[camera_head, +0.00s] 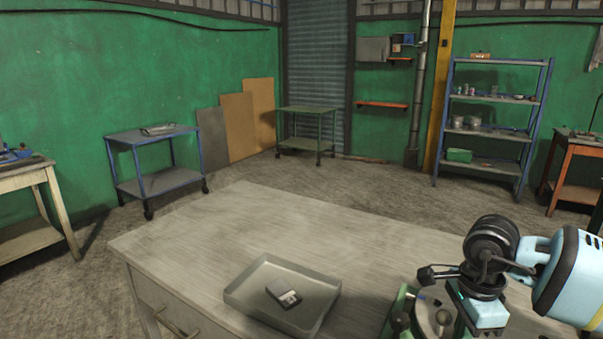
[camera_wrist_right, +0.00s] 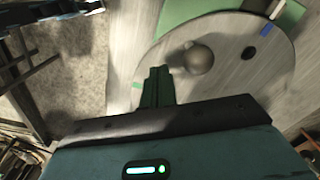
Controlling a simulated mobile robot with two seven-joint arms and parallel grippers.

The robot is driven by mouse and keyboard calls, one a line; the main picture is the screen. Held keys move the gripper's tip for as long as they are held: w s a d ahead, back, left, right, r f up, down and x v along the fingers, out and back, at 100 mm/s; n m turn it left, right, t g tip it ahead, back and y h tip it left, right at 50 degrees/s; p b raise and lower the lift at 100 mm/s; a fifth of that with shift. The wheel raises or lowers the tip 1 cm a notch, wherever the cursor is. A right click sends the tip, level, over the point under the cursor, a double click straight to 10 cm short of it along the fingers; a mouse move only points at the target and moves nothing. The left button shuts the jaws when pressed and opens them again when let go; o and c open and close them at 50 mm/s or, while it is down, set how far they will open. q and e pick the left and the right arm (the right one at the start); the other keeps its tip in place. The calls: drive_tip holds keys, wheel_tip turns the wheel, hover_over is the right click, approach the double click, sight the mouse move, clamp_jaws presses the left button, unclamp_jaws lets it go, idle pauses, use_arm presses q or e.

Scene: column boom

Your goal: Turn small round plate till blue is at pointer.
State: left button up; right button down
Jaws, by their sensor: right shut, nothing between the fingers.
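The small round plate (camera_wrist_right: 225,75) fills the upper part of the right wrist view, pale grey with a ball knob (camera_wrist_right: 199,59) and a dark round spot. A blue mark (camera_wrist_right: 266,30) is at its upper right rim, and a green mark (camera_wrist_right: 136,85) at its left rim. A small white piece (camera_wrist_right: 276,10), perhaps the pointer, shows just beyond the blue mark with a small gap. My right gripper (camera_wrist_right: 158,72) is shut and empty, its fingertips left of the knob. In the head view the plate (camera_head: 436,316) is partly hidden by my right arm. My left gripper is out of view.
The plate sits on a green base (camera_head: 400,318) on the wooden table (camera_head: 200,240). A metal tray (camera_head: 250,297) with a small grey and black object (camera_head: 284,293) lies left of it. The table's back left area is clear.

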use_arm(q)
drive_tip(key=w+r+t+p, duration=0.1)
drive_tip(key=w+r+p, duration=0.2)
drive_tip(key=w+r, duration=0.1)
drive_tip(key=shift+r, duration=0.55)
use_arm(e)
wheel_tip(320, 180, up, 9)
